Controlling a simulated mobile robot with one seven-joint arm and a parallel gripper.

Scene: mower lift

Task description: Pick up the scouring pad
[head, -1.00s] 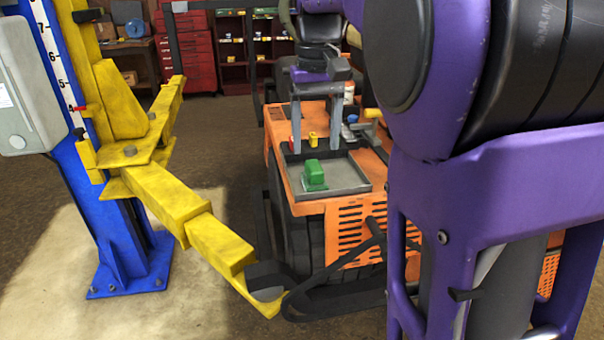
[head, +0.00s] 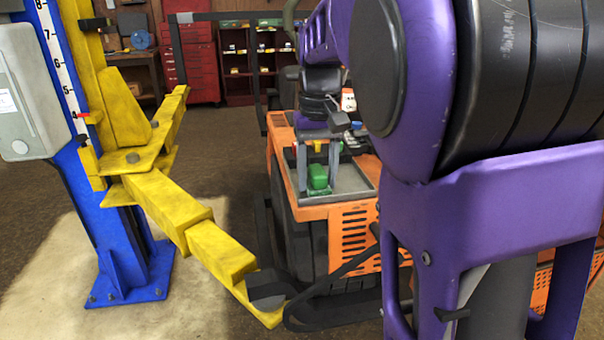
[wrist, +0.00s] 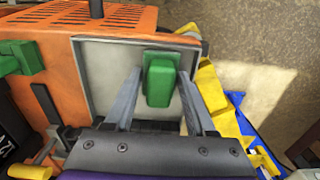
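The scouring pad, seen as a green block (head: 318,178), lies in a shallow grey tray (head: 350,186) on top of the orange mower. My gripper (head: 318,186) is open over the tray, with one finger to each side of the pad. In the wrist view the pad (wrist: 160,80) shows between the two grey fingertips (wrist: 159,77), with a gap on both sides. Neither finger appears to touch it. I cannot tell how far the tips are above the tray floor.
The orange mower body (head: 353,232) surrounds the tray. Another green item (wrist: 20,58) sits on the mower at the left of the wrist view. A yellow lift arm (head: 185,220) on a blue post (head: 118,250) stands left of the mower. The tray's rim is raised.

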